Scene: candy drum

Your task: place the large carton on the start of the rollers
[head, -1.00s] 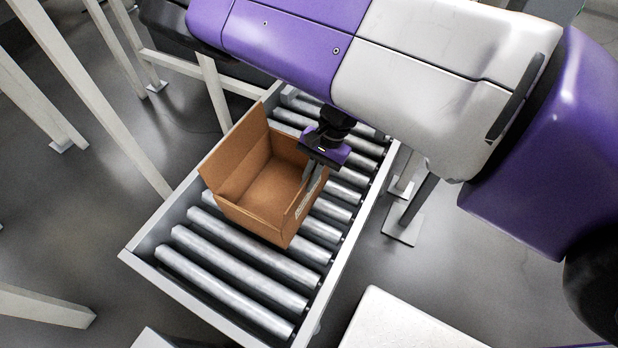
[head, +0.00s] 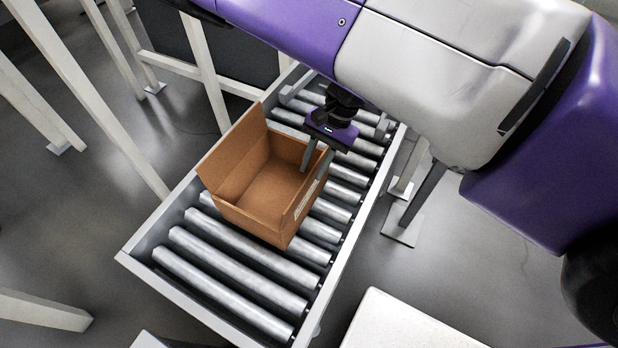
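The large carton (head: 262,190) is an open brown cardboard box with raised flaps and a white label on its right side. It sits upright on the metal rollers (head: 235,262), around the middle of the visible conveyor. My gripper (head: 317,160) is at the carton's upper right corner, pointing down. Its two fingers look apart, one on the inner side of the right wall and one near its outer side. The fingers' lower ends are partly hard to make out against the carton.
The conveyor's grey side rail (head: 350,235) runs along the right, with bare rollers in front of and behind the carton. White posts (head: 95,100) stand at the left. A white surface (head: 405,325) lies at the front right.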

